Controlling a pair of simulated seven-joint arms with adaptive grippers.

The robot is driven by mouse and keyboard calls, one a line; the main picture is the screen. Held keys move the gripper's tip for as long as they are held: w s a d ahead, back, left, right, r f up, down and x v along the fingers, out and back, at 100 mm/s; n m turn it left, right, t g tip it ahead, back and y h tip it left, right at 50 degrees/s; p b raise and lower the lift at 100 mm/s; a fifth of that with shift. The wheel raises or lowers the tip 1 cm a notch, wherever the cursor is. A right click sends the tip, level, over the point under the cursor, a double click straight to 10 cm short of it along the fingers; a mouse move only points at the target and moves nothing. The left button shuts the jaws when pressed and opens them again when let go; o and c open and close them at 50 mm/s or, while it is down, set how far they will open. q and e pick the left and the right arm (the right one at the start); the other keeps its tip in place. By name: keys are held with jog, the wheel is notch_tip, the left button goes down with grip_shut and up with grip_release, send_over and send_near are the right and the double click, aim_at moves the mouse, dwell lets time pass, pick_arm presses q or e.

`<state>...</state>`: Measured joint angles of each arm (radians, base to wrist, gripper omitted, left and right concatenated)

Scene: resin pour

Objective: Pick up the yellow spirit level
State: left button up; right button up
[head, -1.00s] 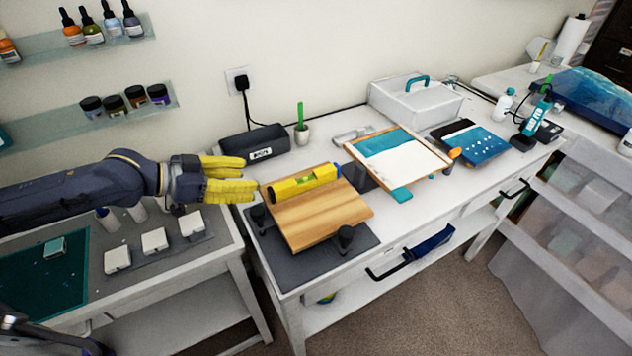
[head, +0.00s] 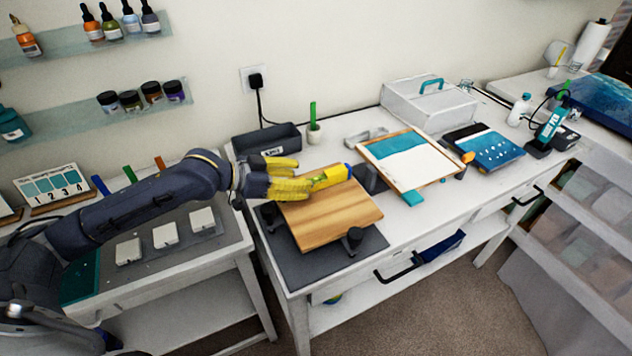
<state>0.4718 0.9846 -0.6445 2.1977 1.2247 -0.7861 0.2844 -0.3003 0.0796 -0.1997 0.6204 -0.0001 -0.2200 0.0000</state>
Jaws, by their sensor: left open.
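The yellow spirit level (head: 334,176) lies on the wooden board (head: 325,217) along its back edge. Its right end with a blue cap shows; its left part is hidden behind my gripper's fingers. My left gripper (head: 308,182), with yellow fingers, is open and reaches over the level's left part from the left. I cannot tell whether the fingers touch the level. My right gripper is not in view.
The board rests on black supports (head: 354,238) over a dark mat (head: 290,268). Behind it stand a dark open box (head: 266,142) and a small pot (head: 314,132). A framed panel (head: 412,162) lies to the right. The table's front edge is close to the mat.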

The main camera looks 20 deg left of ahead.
aim_at(308, 179)
pick_arm(q)
jog(key=shift+x, duration=2.9)
jog(key=shift+c, duration=0.2)
grip_shut()
